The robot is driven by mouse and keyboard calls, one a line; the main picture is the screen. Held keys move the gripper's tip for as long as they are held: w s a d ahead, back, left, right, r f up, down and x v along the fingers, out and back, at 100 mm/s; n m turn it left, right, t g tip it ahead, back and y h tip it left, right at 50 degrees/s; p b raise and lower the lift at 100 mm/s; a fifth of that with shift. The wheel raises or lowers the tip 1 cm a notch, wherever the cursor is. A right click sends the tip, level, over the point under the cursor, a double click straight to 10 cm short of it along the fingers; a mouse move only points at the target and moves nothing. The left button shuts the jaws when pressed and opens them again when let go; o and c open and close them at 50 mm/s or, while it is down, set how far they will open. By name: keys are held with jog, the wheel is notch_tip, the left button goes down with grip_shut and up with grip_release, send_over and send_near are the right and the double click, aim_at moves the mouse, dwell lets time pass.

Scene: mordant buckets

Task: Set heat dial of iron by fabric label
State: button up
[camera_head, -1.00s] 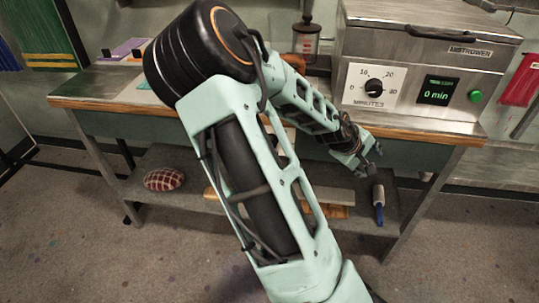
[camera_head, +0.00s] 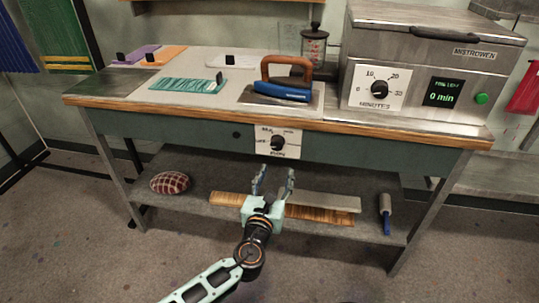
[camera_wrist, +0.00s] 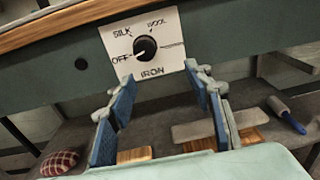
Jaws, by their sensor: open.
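The iron dial (camera_head: 277,143) is a black knob on a white plate on the table's front apron. In the wrist view the dial (camera_wrist: 145,48) has OFF at left, SILK upper left, WOOL upper right and an unreadable right label; its pointer seems to face OFF, though this is hard to tell. The blue iron (camera_head: 283,88) with a brown handle rests on a metal plate on the tabletop. A teal striped fabric (camera_head: 190,85) lies left of it; I cannot read any label on it. My gripper (camera_head: 273,178) is open and empty, below and in front of the dial, apart from it.
A metal machine (camera_head: 425,55) with a minutes dial (camera_head: 380,89) stands at the table's right. Purple (camera_head: 135,53) and orange (camera_head: 167,54) cloths lie back left. The lower shelf holds a checked cushion (camera_head: 170,182), boards (camera_head: 315,202) and a blue-handled tool (camera_head: 386,212).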

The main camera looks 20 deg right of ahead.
aim_at(276, 147)
jog(key=shift+n+t+y, duration=0.4)
jog(key=shift+n+t, duration=0.1)
jog(key=shift+n, duration=0.3)
jog(key=x, duration=0.3)
jog(key=a+x, duration=0.1)
jog(key=x, duration=0.2)
jog(key=w+r+x, duration=0.1)
jog(key=x, duration=0.3)
jog(key=shift+a+b, duration=0.2)
jog(key=shift+b, duration=0.1)
jog(key=shift+c, duration=0.3)
jog(key=c, duration=1.1)
